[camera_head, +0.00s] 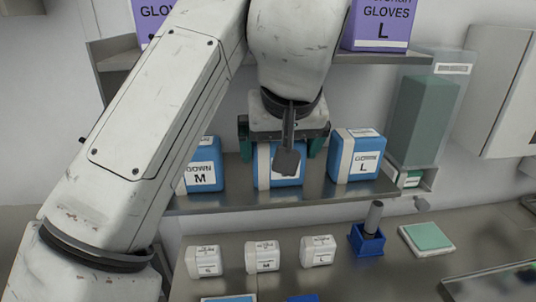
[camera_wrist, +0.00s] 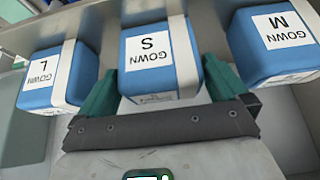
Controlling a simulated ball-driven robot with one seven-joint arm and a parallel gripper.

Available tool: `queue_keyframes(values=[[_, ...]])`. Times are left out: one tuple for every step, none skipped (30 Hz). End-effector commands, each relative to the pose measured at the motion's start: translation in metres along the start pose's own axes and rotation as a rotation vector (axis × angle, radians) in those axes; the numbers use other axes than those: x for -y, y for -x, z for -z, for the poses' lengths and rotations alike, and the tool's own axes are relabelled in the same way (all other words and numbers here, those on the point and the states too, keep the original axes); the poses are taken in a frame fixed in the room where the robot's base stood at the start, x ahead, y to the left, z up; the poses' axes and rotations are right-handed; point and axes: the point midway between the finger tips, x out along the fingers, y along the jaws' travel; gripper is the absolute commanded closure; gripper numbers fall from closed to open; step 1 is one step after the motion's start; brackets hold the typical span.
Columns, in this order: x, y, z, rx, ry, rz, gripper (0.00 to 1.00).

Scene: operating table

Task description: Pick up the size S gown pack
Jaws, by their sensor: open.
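The size S gown pack (camera_wrist: 188,62) is a blue block with a white band and a "GOWN S" label, upside down in the wrist view. In the head view the pack (camera_head: 263,172) stands on the lower shelf, its label largely hidden by my wrist. My gripper (camera_wrist: 163,80) is open, with one green finger at each side of the S pack. No grip on it shows. In the head view my gripper (camera_head: 284,146) is in front of the pack. How deep the pack sits between the fingers is unclear.
Gown packs M (camera_head: 201,175) and L (camera_head: 358,165) stand on either side on the same shelf (camera_head: 230,203). Purple glove boxes (camera_head: 378,30) are on the shelf above. Small white packs (camera_head: 262,256) and a blue holder (camera_head: 366,241) stand on the counter below.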

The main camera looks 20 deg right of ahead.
Motion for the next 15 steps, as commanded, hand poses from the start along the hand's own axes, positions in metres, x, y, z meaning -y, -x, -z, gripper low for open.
queue_keyframes(values=[[0.000,-0.008,-0.001,0.002,0.002,-0.001,0.00],[0.000,-0.012,0.000,0.002,0.002,0.000,0.00],[0.001,-0.017,0.000,0.000,0.002,0.000,0.00],[0.001,-0.020,0.000,0.000,0.002,0.001,0.00],[0.001,-0.022,0.000,0.000,0.002,0.001,0.00],[0.000,-0.025,0.000,0.000,0.001,0.000,0.00],[0.000,-0.026,0.000,0.000,0.001,0.000,0.00],[0.000,-0.027,0.000,-0.001,0.001,0.000,0.00],[0.000,-0.028,0.000,-0.001,0.001,0.000,0.00],[0.000,-0.028,0.000,-0.001,0.001,0.000,0.00],[0.000,-0.028,0.000,-0.002,0.001,0.000,0.00],[0.000,-0.028,0.000,-0.002,0.001,0.000,0.00],[0.000,-0.028,0.000,-0.001,0.001,0.000,0.00],[0.000,-0.028,0.000,-0.001,0.001,0.000,0.00],[0.000,-0.028,0.000,-0.001,0.001,0.000,0.02]])
